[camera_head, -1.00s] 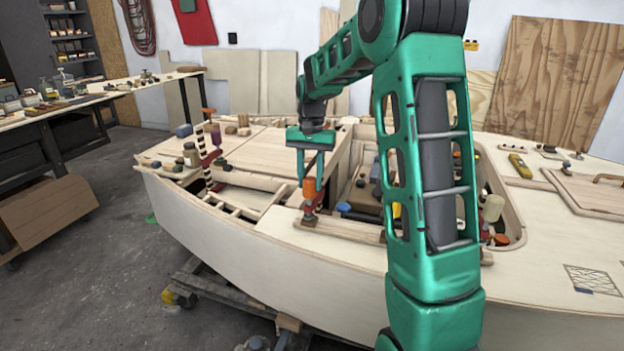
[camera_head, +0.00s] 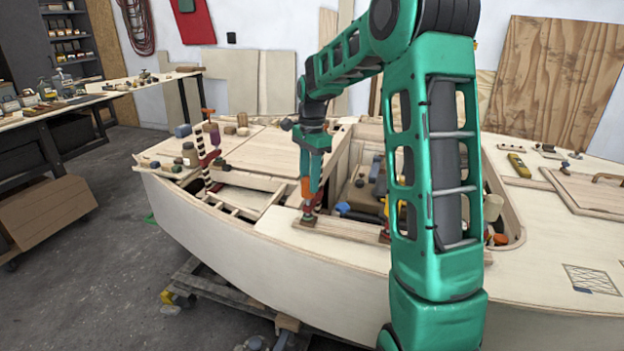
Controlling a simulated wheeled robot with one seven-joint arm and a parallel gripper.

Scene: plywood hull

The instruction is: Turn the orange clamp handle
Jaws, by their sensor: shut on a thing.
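The orange clamp handle (camera_head: 307,187) stands on top of a red clamp (camera_head: 310,207) at the near edge of the hull's deck opening. My gripper (camera_head: 310,188) comes down from above with its green fingers around the orange handle and is shut on it. The near finger hides part of the handle. The clamp's lower end sits on the wooden rim.
The deck opening right of my gripper holds several loose items, including a blue one (camera_head: 343,208). A wooden hatch panel (camera_head: 592,192) lies at the right.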

